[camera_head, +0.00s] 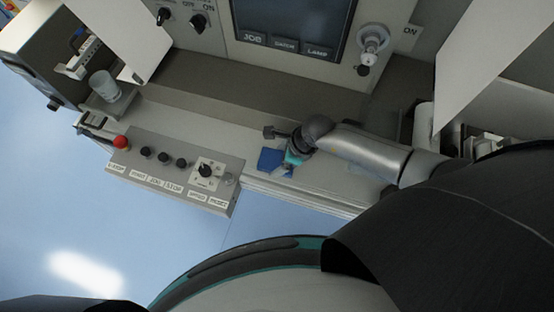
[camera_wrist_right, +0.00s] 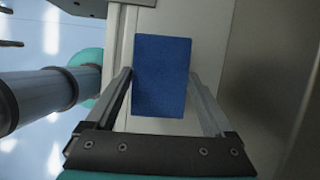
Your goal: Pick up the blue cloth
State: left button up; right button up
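The blue cloth (camera_head: 270,160) is a small flat rectangle on the grey ledge of the machine, near the ledge's front edge. My left gripper is not in view.
A control box (camera_head: 178,172) with black knobs and a red button (camera_head: 120,142) stands left of the cloth on the ledge. A screen (camera_head: 292,22) is set in the machine panel behind. A clear cup-like part (camera_head: 104,88) sits at the left. Blue floor lies in front.

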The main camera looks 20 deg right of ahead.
aim_at(279, 161)
jog(key=c, duration=0.8)
jog(key=shift+r, duration=0.1)
jog(key=shift+r, duration=0.45)
notch_tip(279, 161, up, 19)
jog(key=p, duration=0.1)
jog(key=shift+r, duration=0.2)
